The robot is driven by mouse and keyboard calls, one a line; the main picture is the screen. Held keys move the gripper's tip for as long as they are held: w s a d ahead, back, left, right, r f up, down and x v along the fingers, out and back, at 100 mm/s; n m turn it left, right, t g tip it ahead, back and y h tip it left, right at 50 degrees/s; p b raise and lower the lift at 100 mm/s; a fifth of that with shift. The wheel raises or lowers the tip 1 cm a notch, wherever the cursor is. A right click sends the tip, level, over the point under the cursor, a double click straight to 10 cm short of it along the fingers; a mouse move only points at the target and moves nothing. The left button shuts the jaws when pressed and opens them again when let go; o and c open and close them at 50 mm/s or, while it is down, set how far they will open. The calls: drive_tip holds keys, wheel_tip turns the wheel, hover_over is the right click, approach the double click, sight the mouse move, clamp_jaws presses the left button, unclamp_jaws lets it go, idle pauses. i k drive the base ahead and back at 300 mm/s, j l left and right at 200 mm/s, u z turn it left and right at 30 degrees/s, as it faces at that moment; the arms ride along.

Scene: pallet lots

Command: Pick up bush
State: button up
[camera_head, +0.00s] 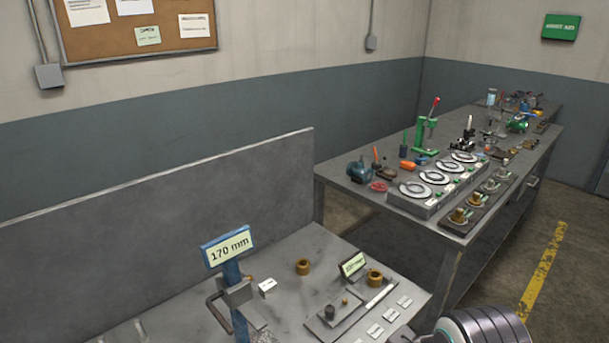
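Two brass-coloured ring-shaped bushes stand on the near grey bench. One bush (303,267) stands alone toward the back of the bench top. The other bush (375,277) stands beside a small dark sign with a pale label (352,264), at the back of a flat grey plate (335,312). Both are upright and nothing touches them from above. A ringed silver and dark part of my arm shows at the lower right edge, apart from both bushes. My gripper's fingers cannot be seen in this view.
A blue post with a "170 mm" sign (229,248) rises at the front left of the near bench. Small dark and brass pieces and several white labels lie around the plate. A grey back panel (180,215) stands behind. A second bench (470,225) with tools is beyond.

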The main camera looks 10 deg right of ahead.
sight(374, 276)
drive_tip(key=k+l+u, duration=0.1)
drive_tip(key=u, duration=0.35)
drive_tip(key=k+u, duration=0.2)
drive_tip(key=u, duration=0.2)
drive_tip(key=k+u, duration=0.2)
drive_tip(key=u, duration=0.25)
drive_tip(key=k+u, duration=0.2)
drive_tip(key=u, duration=0.2)
